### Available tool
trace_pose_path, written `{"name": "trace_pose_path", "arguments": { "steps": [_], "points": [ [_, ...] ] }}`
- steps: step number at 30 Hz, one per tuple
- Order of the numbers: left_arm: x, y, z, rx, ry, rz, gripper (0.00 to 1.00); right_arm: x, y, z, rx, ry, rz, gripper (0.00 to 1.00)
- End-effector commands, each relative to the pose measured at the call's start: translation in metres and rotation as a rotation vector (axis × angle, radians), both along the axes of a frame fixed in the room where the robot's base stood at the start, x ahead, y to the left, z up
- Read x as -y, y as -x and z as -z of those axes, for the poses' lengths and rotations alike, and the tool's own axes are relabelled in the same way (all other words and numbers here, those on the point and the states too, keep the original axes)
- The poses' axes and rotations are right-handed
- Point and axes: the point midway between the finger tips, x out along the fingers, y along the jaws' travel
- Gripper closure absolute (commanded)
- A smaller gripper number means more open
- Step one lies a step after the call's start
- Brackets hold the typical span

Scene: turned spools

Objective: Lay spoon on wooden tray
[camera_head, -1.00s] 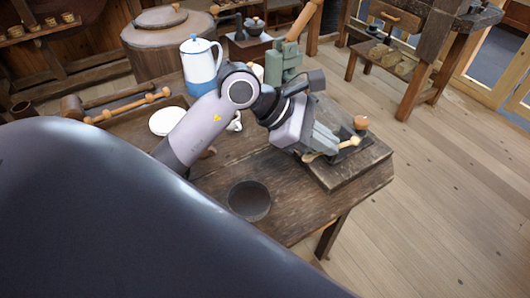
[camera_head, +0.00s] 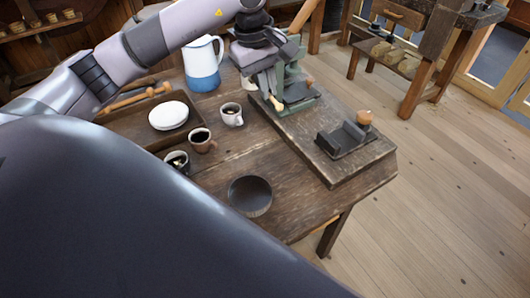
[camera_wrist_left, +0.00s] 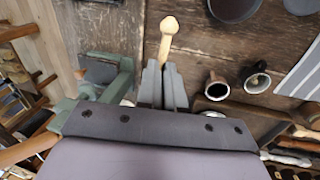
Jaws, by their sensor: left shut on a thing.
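My left gripper (camera_head: 271,90) is shut on the light wooden spoon (camera_head: 276,104), held above the table near the green metal device. In the left wrist view the spoon's pale rounded end (camera_wrist_left: 168,26) sticks out beyond the closed fingers (camera_wrist_left: 163,85); its other part is hidden between and behind them. The wooden tray (camera_head: 172,139) lies at the left of the table, to the left of the gripper and apart from the spoon. A white round dish (camera_head: 169,115) is on the tray. My right gripper is not in view.
A blue-and-white pitcher (camera_head: 202,63) stands behind. The green device (camera_head: 297,92) is close to the gripper. A dark bowl (camera_head: 250,196) is at the front; a black holder (camera_head: 343,140) sits on the right board.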

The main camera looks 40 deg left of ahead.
Motion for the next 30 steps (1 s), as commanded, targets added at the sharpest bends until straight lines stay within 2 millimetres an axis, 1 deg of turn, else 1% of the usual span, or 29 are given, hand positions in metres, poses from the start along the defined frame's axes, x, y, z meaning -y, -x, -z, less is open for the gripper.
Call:
{"name": "trace_pose_path", "arguments": {
  "steps": [5, 8, 11, 21, 24, 27, 30],
  "points": [
    [0.001, 0.000, 0.000, 0.000, 0.001, 0.000, 1.00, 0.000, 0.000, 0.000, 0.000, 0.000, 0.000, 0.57],
    [0.001, 0.000, 0.006, -0.002, 0.001, -0.001, 1.00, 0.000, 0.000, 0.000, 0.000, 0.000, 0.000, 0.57],
    [0.001, 0.001, 0.023, -0.005, 0.001, 0.000, 1.00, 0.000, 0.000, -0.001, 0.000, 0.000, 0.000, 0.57],
    [0.001, 0.001, 0.113, -0.006, 0.003, -0.001, 1.00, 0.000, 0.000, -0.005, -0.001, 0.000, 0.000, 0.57],
    [0.001, 0.001, 0.135, -0.004, 0.003, -0.002, 1.00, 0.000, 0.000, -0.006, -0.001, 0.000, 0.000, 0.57],
    [0.001, 0.001, 0.149, -0.001, 0.003, 0.000, 1.00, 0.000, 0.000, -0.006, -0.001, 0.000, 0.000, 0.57],
    [0.001, 0.000, 0.157, 0.000, 0.004, 0.000, 1.00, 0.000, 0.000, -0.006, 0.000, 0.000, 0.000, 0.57]
  ]
}}
